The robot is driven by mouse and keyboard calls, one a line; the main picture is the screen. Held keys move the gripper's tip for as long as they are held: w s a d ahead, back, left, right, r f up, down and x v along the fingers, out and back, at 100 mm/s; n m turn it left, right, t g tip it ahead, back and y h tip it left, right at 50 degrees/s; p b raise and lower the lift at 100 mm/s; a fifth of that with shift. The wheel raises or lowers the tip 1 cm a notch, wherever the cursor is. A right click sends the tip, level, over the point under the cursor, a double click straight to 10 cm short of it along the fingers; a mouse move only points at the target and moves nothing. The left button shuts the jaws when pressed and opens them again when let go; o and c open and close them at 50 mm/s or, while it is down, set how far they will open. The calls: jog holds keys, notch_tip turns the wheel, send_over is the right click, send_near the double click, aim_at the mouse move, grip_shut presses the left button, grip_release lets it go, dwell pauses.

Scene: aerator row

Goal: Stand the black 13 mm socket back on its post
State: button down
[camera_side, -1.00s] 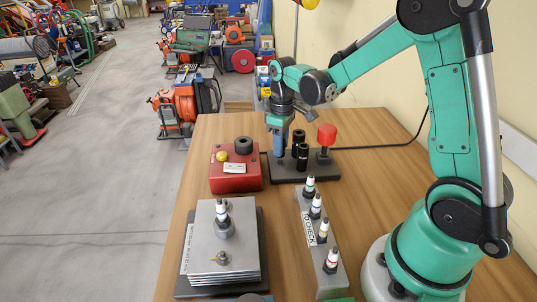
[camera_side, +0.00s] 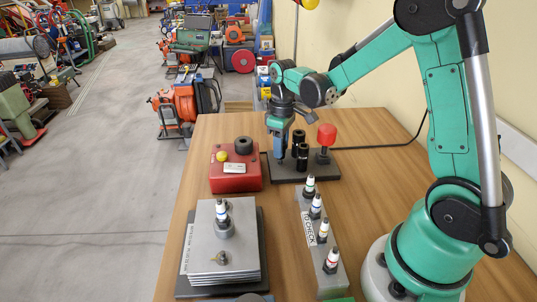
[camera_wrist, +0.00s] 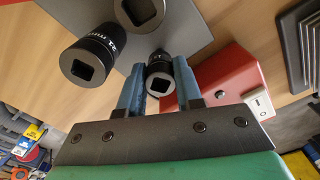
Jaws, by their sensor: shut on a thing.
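In the wrist view the blue fingers of my gripper (camera_wrist: 158,66) are shut on a black socket (camera_wrist: 160,82), its square drive hole toward the camera. Its marking starts with a 1; the rest is unreadable. Beside it stand a black socket marked 21 mm (camera_wrist: 92,54) and another black socket (camera_wrist: 140,10), cut by the top edge. In the side view my gripper (camera_side: 281,150) points down at the left part of the dark rack base (camera_side: 320,171), left of two upright black sockets (camera_side: 298,139) (camera_side: 303,158). There the fingers hide the held socket and any post under it.
A red knob (camera_side: 326,133) stands on the rack's right end. Left of the rack is a red box (camera_side: 226,185) with a black ring and a yellow ball.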

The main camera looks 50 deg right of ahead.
jog(key=shift+f, duration=0.25)
jog(key=shift+f, duration=0.7)
jog(key=c, duration=0.5)
grip_release()
jog(key=shift+r, duration=0.1)
notch_tip(320, 180, up, 7)
jog(key=shift+f, duration=0.1)
